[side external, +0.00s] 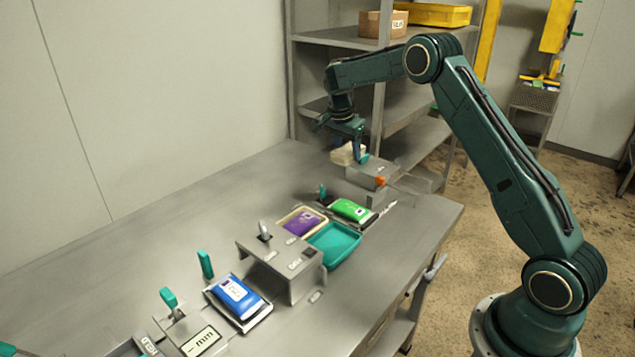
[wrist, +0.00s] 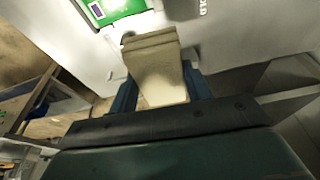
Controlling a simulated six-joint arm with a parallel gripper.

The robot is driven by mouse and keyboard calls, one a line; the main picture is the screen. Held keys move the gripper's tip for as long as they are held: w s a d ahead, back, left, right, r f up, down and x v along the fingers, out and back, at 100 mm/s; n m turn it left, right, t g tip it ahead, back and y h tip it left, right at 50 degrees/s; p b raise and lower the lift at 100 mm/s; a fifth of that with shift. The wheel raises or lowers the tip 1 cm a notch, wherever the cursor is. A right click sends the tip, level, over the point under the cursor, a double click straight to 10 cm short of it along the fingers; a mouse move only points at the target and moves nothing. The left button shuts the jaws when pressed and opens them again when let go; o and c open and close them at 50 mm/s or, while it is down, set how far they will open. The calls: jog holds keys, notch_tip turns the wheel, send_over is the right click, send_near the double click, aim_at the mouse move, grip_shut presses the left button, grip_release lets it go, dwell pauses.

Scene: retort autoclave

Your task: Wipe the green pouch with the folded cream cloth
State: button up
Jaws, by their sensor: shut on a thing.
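The folded cream cloth (wrist: 155,70) is between the fingers of my gripper (wrist: 160,88) in the wrist view, and the gripper is shut on it. In the side view the cloth (side external: 344,155) shows pale at my gripper (side external: 352,148), near the far end of the bench beside a grey metal block. The green pouch (side external: 350,210) lies flat on a plate on the bench, in front of the gripper and apart from the cloth. The pouch also shows cut off at the top of the wrist view (wrist: 117,8).
A grey metal block (side external: 370,173) with an orange part is close to my gripper. A purple pouch (side external: 302,222) in a cream tray, a teal tray (side external: 335,243), a metal stand (side external: 285,265) and a blue pouch (side external: 238,296) stand nearer the camera. Shelving (side external: 330,37) rises behind.

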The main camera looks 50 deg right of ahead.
aim_at(343, 156)
jog(key=m, duration=0.1)
jog(key=a+m, duration=0.1)
jog(key=m, duration=0.1)
jog(key=f+m+g, duration=0.1)
jog(key=shift+s+a, duration=0.15)
jog(key=shift+s, duration=0.15)
jog(key=m, duration=0.3)
jog(key=a+f+m+g+y, duration=0.1)
jog(key=shift+s+m, duration=0.3)
jog(key=m, duration=0.1)
jog(key=a+m, duration=0.1)
jog(key=m, duration=0.1)
jog(key=m+y, duration=0.1)
jog(key=shift+s+a+f+m+g, duration=0.25)
jog(key=shift+s+f+m+g, duration=0.1)
jog(key=shift+s+m+g, duration=0.05)
jog(key=shift+s+a+f+m+y, duration=0.2)
jog(key=shift+a+m+y, duration=0.15)
jog(key=shift+m, duration=0.6)
jog(key=shift+s+a+f+m+y, duration=0.15)
jog(key=shift+a+m+y, duration=0.15)
jog(key=shift+m, duration=0.65)
